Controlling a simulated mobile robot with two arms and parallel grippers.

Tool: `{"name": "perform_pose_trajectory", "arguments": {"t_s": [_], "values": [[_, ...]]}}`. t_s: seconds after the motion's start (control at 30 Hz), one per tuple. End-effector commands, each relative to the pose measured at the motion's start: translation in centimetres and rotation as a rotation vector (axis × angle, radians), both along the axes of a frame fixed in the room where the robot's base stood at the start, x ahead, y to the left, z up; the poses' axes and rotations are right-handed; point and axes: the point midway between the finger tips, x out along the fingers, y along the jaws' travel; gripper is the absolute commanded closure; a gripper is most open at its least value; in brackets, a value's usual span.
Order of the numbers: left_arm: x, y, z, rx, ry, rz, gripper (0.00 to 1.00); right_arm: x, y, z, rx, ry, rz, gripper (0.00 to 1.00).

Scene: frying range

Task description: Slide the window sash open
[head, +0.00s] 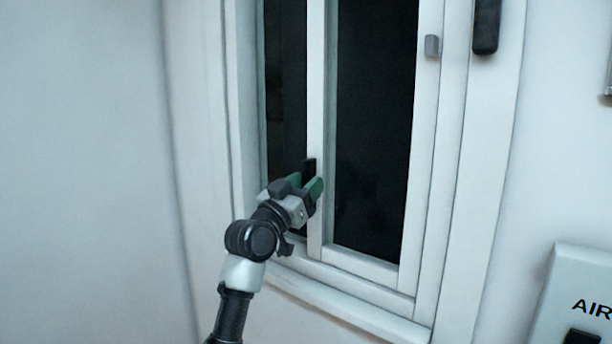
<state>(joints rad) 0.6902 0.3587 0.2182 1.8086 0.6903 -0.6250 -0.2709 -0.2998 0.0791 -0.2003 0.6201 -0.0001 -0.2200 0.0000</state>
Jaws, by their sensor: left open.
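The window sash (316,110) has a white frame around dark glass, and its left stile stands partway across the window opening. A strip of dark opening or glass shows to the left of that stile. A small black handle (309,167) sits on the stile. My left gripper (308,184) is open, with its green-padded fingers at the lower part of the handle. The fingers hide the handle's lower end, and I cannot tell whether they touch it. My right gripper is not in view.
The white window frame (483,180) surrounds the sash, with a sill (350,308) below. A grey catch (432,46) and a black fitting (486,25) are at the upper right. A box marked "AIR" (585,290) is at the lower right. The left wall is bare.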

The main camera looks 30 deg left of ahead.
Motion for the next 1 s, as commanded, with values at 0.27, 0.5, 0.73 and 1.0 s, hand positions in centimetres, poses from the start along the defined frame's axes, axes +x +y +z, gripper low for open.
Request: {"name": "perform_pose_trajectory", "arguments": {"t_s": [0.27,0.5,0.73,1.0], "values": [[0.3,0.0,0.1,0.0,0.0,0.0,0.55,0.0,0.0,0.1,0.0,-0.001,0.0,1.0],[0.3,0.0,0.1,0.0,0.0,0.0,0.86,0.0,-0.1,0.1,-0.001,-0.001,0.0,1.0],[0.3,0.0,0.0,0.0,0.0,-0.001,1.0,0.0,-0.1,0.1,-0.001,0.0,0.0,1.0],[0.3,1.5,-0.3,0.002,0.001,0.003,1.0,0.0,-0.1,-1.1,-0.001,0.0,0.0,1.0]]}}
